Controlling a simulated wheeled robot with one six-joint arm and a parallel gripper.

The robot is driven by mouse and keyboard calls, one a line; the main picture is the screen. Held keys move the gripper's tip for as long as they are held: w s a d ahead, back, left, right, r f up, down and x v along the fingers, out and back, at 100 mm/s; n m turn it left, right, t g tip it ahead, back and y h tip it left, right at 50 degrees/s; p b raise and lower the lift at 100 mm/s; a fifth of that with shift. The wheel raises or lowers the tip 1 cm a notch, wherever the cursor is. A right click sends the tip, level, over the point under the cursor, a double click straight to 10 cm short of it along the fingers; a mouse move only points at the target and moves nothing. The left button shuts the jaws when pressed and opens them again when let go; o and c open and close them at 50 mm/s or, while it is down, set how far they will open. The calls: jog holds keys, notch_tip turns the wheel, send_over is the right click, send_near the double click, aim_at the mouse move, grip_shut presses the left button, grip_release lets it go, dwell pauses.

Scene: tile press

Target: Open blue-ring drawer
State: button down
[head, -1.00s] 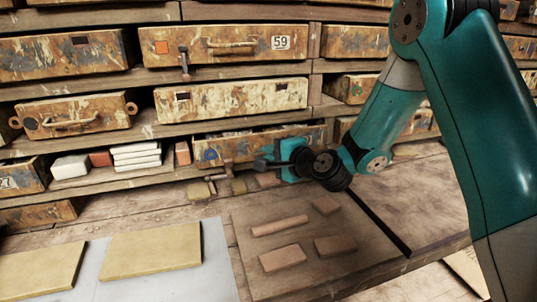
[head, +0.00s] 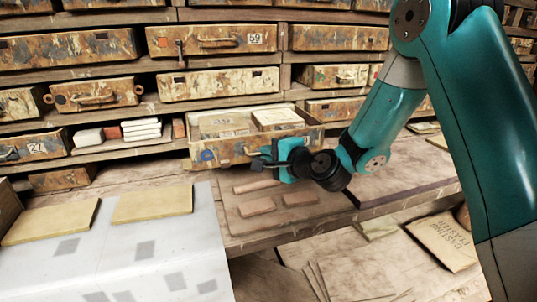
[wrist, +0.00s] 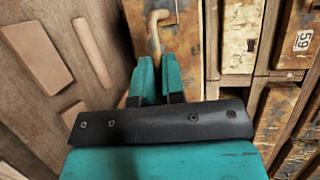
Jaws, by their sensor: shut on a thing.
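The blue-ring drawer (head: 207,156) is pulled out from the cabinet in the head view. Its open top shows pale flat pieces (head: 225,124) and a boxed item (head: 277,118) inside. The blue ring is on the left of its worn, paint-flaked front. My gripper (head: 262,164) is at the front of the drawer, right of the ring. In the wrist view my gripper (wrist: 160,68) has its teal fingers closed on the drawer's curved handle (wrist: 154,30). Part of the handle is hidden between the fingers.
Below the drawer, a wooden board (head: 238,218) holds several reddish clay pieces. Yellow tiles (head: 152,204) lie on a pale sheet at left. Shut drawers surround the open one; white blocks (head: 142,129) sit on a shelf to its left.

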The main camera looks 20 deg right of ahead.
jog(key=shift+s+d+f, duration=0.15)
jog(key=shift+s, duration=0.05)
jog(key=c, duration=1.2)
grip_release()
jog(key=shift+c, duration=0.2)
jog(key=b+v, duration=1.5)
jog(key=v, duration=0.2)
jog(key=shift+s+b, duration=0.15)
jog(key=shift+b, duration=0.15)
